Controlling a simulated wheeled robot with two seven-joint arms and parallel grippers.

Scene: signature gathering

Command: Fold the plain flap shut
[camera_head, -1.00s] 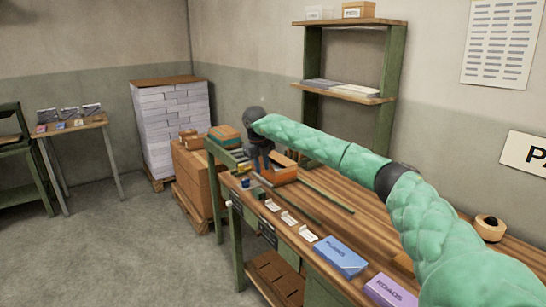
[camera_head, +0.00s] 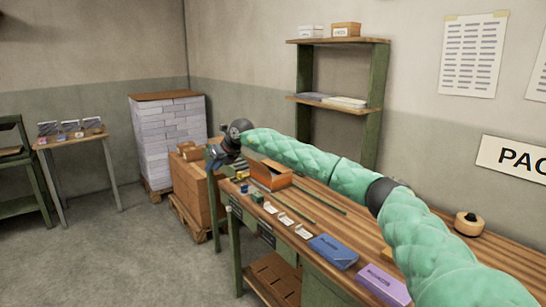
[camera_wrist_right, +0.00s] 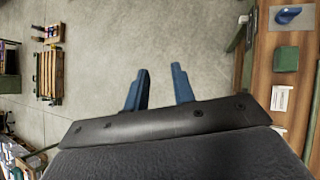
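An orange-brown cardboard box (camera_head: 283,182) sits on the workbench (camera_head: 335,218) toward its far left end. A panel of it stands up, but I cannot tell at this size which one is the plain flap or how far it is folded. My right gripper (camera_head: 214,154) is to the left of the box, at the bench's far left end, apart from the box. In the right wrist view its two blue fingers (camera_wrist_right: 160,72) are spread with nothing between them and bare floor below. My left gripper is not in view.
White cards (camera_head: 285,219), a blue pack (camera_head: 333,251) and a purple pack (camera_head: 383,285) lie along the bench's front edge. A tape roll (camera_head: 469,222) is at right. Brown cartons (camera_head: 190,190) stand beyond the bench's left end. A shelf (camera_head: 340,102) stands behind.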

